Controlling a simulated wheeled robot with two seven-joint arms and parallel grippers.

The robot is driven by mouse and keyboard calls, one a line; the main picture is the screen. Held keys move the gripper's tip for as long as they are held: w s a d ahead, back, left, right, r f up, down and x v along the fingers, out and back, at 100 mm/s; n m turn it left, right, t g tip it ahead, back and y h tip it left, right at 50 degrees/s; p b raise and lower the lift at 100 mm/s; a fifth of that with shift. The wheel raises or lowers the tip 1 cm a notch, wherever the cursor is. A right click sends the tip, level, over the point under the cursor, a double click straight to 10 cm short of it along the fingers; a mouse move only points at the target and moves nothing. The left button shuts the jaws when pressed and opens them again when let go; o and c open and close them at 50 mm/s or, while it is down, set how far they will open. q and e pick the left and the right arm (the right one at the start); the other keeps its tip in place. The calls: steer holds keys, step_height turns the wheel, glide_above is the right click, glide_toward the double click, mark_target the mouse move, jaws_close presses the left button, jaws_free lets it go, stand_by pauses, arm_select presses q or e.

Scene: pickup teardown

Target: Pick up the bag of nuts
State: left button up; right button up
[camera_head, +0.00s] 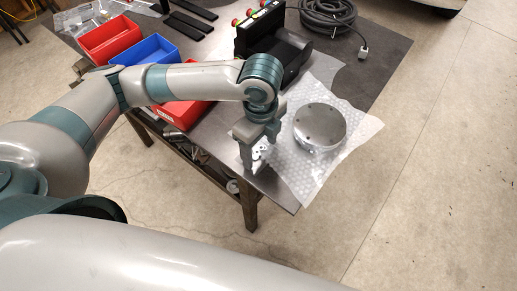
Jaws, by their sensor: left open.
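My left gripper (256,160) points down over the near corner of the table, just left of the bubble wrap. It is open. A small whitish, shiny item (262,152) shows at its fingers, partly hidden by them. It may be the bag of nuts, but it is too small to be sure, and I cannot tell whether the fingers touch it. Clear plastic bags (82,18) lie at the far left of the table; their contents are not clear. My right gripper is not in view.
A round metal part (320,126) sits on bubble wrap (357,131) right of the gripper. Red (110,38) and blue (150,54) bins stand behind my arm. A black box with buttons (262,28) and a coiled hose (327,14) lie farther back.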

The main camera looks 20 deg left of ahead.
mark_target(261, 150)
arm_select(q)
steer(key=shift+c, duration=0.6)
steer(key=c, duration=1)
steer(key=shift+r, duration=0.2)
steer(key=shift+c, duration=0.2)
steer(key=shift+r+b, duration=0.3)
steer(key=shift+r, duration=0.25)
step_height(261, 150, up, 2)
steer(key=shift+r+b, duration=0.25)
steer(key=shift+b, duration=0.1)
steer(key=s+r+p, duration=0.7)
steer(key=s+p, duration=0.4)
steer(key=p, duration=0.1)
steer(key=shift+s+d, duration=0.35)
steer(key=shift+d, duration=0.1)
